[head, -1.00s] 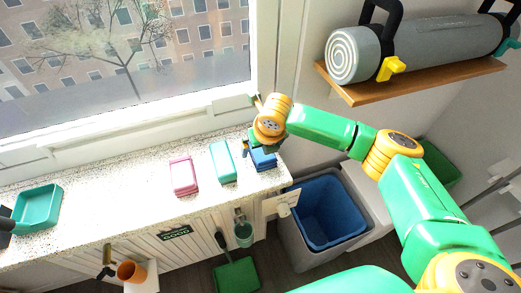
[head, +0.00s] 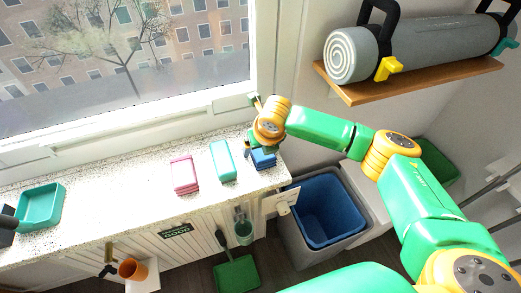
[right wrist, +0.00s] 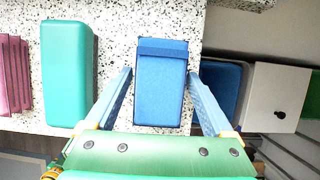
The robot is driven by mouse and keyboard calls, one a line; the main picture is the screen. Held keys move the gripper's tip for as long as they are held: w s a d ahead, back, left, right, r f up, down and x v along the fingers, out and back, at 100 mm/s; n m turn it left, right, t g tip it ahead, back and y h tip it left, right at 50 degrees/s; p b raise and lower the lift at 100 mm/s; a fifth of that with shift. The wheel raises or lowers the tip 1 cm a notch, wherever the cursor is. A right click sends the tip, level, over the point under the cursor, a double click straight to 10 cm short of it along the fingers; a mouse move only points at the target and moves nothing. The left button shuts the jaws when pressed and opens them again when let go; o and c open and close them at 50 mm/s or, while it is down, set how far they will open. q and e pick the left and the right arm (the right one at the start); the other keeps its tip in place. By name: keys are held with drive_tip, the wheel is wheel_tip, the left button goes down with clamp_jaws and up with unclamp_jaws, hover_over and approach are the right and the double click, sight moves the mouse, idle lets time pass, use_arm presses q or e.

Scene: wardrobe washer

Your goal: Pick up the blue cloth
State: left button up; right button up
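The blue cloth (head: 263,158) is a folded stack near the right end of the speckled counter. In the right wrist view the blue cloth (right wrist: 161,88) lies between the two light-blue fingers. My right gripper (head: 257,147) is at the cloth from above, and in the wrist view the gripper (right wrist: 160,90) is open, with a gap on each side of the cloth. Part of the cloth is hidden by my gripper in the head view.
A teal cloth (head: 222,160) and a pink cloth (head: 184,174) lie left of the blue one. A teal tray (head: 40,206) sits farther left. A bin with a blue liner (head: 330,212) stands right of the counter. A wooden shelf (head: 410,82) holds a grey roll.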

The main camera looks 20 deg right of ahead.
drive_tip(key=c, duration=1)
drive_tip(key=shift+c, duration=0.2)
wheel_tip(320, 180, up, 4)
drive_tip(key=shift+b, duration=0.8)
drive_tip(key=s+r, duration=0.1)
drive_tip(key=r, duration=0.1)
drive_tip(key=s+a+r, duration=0.1)
drive_tip(key=s+r, duration=0.1)
drive_tip(key=shift+s+a+r, duration=0.15)
drive_tip(key=shift+s+r, duration=0.05)
drive_tip(key=s+a+r, duration=0.3)
drive_tip(key=s+r, duration=0.2)
drive_tip(key=s, duration=0.4)
drive_tip(key=shift+s+b, duration=0.35)
drive_tip(key=shift+s, duration=0.05)
